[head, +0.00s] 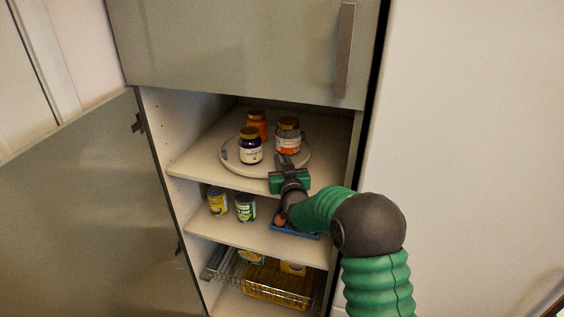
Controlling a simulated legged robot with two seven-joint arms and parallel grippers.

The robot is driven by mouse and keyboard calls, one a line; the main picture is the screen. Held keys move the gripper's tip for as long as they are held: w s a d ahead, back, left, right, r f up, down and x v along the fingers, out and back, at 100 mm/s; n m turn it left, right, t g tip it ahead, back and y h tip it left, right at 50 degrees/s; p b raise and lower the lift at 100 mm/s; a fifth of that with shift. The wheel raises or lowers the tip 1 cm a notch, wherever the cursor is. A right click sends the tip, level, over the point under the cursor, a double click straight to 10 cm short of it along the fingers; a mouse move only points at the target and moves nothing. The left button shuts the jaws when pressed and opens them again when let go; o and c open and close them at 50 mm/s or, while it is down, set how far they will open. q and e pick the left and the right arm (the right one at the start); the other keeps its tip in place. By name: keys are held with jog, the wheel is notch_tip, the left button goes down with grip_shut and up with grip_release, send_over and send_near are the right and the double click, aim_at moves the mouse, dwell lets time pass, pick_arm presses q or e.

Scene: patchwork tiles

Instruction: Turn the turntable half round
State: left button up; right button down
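The turntable (235,165) is a round, pale disc on the upper shelf of an open cupboard. Several jars stand on it: a dark jar with a gold lid (250,148) at the front left, an orange jar (257,124) at the back and a jar with a red and white label (288,138) at the right. A small grey mark shows on the turntable's left rim. My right gripper (286,161) reaches the turntable's front right edge, below the labelled jar. I cannot tell whether its fingers touch the rim or are open. My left gripper is not in view.
The cupboard door (80,220) stands open at the left. The shelf below holds cans (245,208) and a blue tray (308,236), partly behind my arm. Lower down are a wire rack and a yellow basket (268,293). A closed upper door (240,45) hangs above the turntable.

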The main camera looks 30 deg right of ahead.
jog(key=shift+d+n+t+y+b, duration=0.4)
jog(key=shift+d+y+b, duration=0.05)
jog(key=shift+y+b, duration=0.15)
jog(key=shift+d+n+y, duration=0.35)
jog(key=shift+n+y, duration=0.05)
jog(key=shift+y, duration=0.2)
jog(key=c, duration=1.4)
grip_release()
jog(key=b+v, duration=0.3)
jog(key=v, duration=1.3)
jog(key=shift+s+a+f, duration=0.1)
jog(key=shift+s+a, duration=0.1)
jog(key=shift+s, duration=0.15)
jog(key=shift+o, duration=0.2)
